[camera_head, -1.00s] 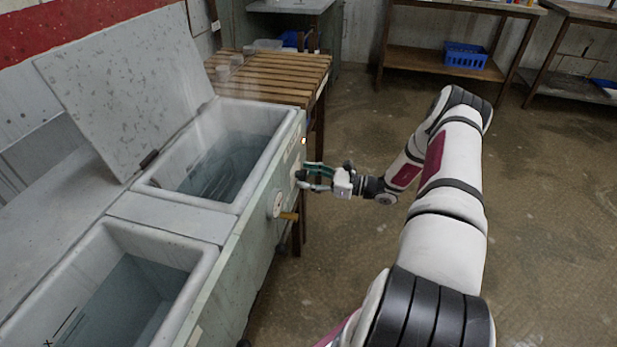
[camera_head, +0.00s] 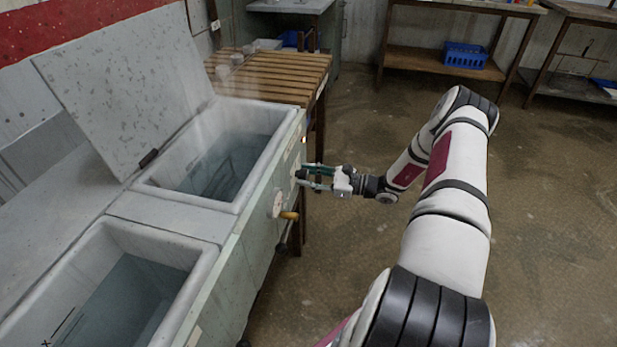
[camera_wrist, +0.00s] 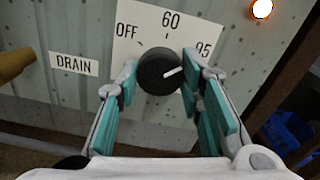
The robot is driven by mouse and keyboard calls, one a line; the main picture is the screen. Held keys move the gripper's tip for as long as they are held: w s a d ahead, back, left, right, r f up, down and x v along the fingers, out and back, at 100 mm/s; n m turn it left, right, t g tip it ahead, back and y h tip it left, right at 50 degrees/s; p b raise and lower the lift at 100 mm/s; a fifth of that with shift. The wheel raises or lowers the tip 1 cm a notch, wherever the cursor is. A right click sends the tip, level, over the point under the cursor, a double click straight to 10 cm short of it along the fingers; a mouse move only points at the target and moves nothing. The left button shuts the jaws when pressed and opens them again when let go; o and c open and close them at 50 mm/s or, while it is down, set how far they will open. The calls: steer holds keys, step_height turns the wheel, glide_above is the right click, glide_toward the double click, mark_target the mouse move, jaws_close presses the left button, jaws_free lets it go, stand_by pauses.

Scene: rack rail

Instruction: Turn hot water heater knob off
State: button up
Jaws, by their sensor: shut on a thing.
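The hot water heater is a pale green tank (camera_head: 262,245) with open basins, on the left in the head view. Its round black knob (camera_wrist: 158,72) sits on a white dial plate marked OFF, 60 and 95 in the wrist view. The knob's white pointer line points right, towards the 95 side and away from OFF. My gripper (camera_wrist: 161,75) has its teal-padded fingers on either side of the knob and is shut on it. In the head view my gripper (camera_head: 303,177) meets the tank's front, and the knob cannot be made out there.
A small light (camera_wrist: 262,8) glows above right of the dial. A DRAIN label (camera_wrist: 74,64) and a yellow-brown handle (camera_wrist: 15,64) are to the left. A slatted wooden table (camera_head: 285,75) stands behind the tank. The floor right of the tank is open.

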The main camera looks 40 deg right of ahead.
steer(key=n, duration=0.5)
steer(key=shift+d+n, duration=0.1)
steer(key=shift+n, duration=0.2)
steer(key=n, duration=0.5)
steer(key=shift+b, duration=0.35)
steer(key=n, duration=0.5)
steer(key=shift+r+n, duration=0.1)
steer(key=shift+n, duration=0.3)
steer(key=n, duration=0.4)
steer(key=shift+n, duration=0.3)
steer(key=o, duration=1.2)
steer(key=shift+c, duration=0.2)
